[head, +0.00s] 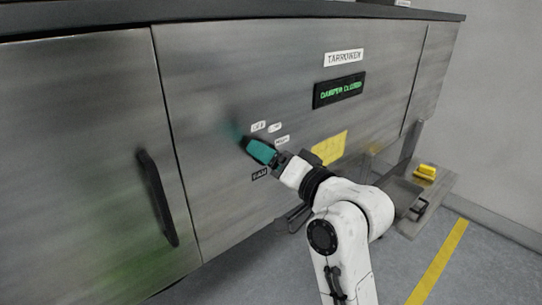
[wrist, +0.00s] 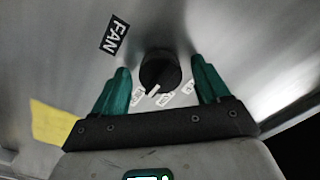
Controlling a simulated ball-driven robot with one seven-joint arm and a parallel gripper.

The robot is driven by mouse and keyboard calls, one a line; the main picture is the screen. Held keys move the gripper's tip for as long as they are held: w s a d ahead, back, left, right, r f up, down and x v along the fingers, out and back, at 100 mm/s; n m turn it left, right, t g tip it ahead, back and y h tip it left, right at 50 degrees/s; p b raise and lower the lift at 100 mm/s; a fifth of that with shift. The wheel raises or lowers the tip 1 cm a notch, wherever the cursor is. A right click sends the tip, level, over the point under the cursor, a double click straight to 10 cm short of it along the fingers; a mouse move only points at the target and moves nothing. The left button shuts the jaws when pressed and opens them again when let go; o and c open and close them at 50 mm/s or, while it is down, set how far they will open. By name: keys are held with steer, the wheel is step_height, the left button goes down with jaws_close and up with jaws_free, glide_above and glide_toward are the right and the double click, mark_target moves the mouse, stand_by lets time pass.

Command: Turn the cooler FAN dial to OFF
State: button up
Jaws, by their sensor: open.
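The black FAN dial (wrist: 160,72) is on the grey metal panel, between my gripper's two green fingers in the wrist view. A white pointer mark shows on the dial, toward the small white labels. The black FAN label (wrist: 114,36) is at upper left there, and in the head view a black label (head: 260,175) sits below my gripper. My gripper (wrist: 160,88) is open, with a finger on each side of the dial and gaps visible. In the head view my gripper (head: 260,151) is at the panel and hides the dial. Small white position labels (head: 258,126) show above it; their text is hard to read.
A display (head: 339,90) reads "DAMPER CLOSED" under a TARROWEN plate (head: 343,57). A yellow note (head: 329,148) is right of my gripper. A black door handle (head: 157,198) is at left. A ledge with a yellow object (head: 427,170) is at right.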

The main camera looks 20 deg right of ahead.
steer(key=c, duration=1)
steer(key=shift+c, duration=0.2)
steer(key=shift+n, duration=0.3)
steer(key=shift+d+n+b, duration=0.15)
steer(key=shift+n+b, duration=3.55)
steer(key=shift+n, duration=4.9)
steer(key=shift+w, duration=0.1)
steer(key=o, duration=1)
